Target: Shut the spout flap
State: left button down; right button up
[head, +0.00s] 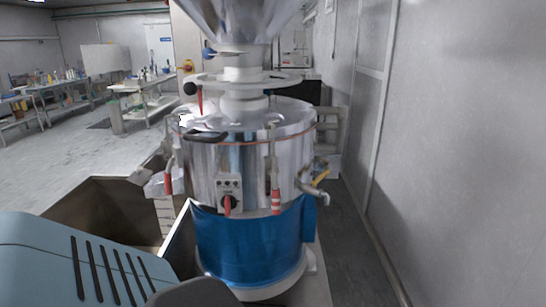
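The grinder stands upright in the middle of the head view, with a shiny steel drum (208,165) on a blue base (255,245). A steel hopper (240,18) sits above it. Pale angled parts (156,184) show at the drum's left side, above the bin; I cannot tell whether the spout flap is among them, or whether it is open. Neither gripper is in view. A pale blue slotted casing and a dark grey rounded part fill the lower left and hide some of the floor and bin.
An open brown bin (112,212) stands left of the grinder, close to it. A grey wall (460,150) runs along the right, with a narrow strip of dark floor (350,235) beside the grinder. Benches (145,84) stand far left, with open floor before them.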

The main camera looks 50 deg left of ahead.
aim_at(141, 175)
jog(key=u, duration=2.55)
